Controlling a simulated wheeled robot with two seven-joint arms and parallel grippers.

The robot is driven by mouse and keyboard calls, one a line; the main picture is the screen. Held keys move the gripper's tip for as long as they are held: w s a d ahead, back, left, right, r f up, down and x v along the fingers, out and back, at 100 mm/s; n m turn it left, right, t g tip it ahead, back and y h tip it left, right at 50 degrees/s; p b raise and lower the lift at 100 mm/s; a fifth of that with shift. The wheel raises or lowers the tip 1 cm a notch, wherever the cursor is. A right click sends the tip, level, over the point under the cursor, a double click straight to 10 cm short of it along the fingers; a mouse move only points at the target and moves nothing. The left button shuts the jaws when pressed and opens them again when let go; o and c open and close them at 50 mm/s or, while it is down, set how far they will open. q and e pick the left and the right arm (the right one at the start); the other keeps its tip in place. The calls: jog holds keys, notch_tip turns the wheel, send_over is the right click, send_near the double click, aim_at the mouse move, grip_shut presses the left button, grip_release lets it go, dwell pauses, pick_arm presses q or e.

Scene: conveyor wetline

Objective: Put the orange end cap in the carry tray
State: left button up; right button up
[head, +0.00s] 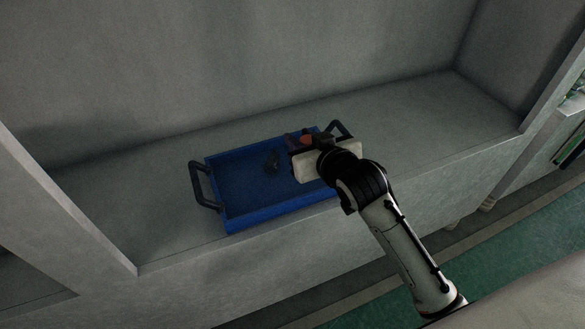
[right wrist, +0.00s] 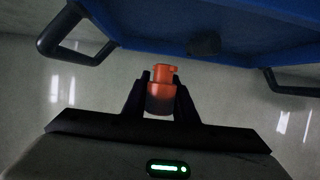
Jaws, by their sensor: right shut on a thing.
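My right gripper (head: 304,138) is shut on the orange end cap (right wrist: 162,90), which sits between its two dark fingers in the right wrist view. In the head view only a small patch of the orange end cap (head: 307,140) shows past the gripper body. The blue carry tray (head: 228,215) has a dark handle at each end and lies on the grey shelf. In the head view my right gripper covers the tray's right part. The carry tray (right wrist: 235,15) fills the top of the right wrist view. My left gripper is not in view.
A small dark object (head: 272,161) lies in the tray near its middle. It also shows in the right wrist view (right wrist: 205,43). The tray's left half is bare. The grey shelf (head: 440,122) is clear to the right, with a wall behind and side panels at both ends.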

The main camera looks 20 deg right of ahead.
notch_tip(320, 180, down, 2)
notch_tip(320, 180, down, 4)
jog(key=shift+r+b, duration=0.1)
jog(key=shift+b, duration=0.85)
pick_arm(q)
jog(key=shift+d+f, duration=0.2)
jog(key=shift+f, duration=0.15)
pick_arm(e)
jog(key=shift+f, duration=0.25)
jog(key=shift+f, duration=0.1)
jog(key=o, duration=1)
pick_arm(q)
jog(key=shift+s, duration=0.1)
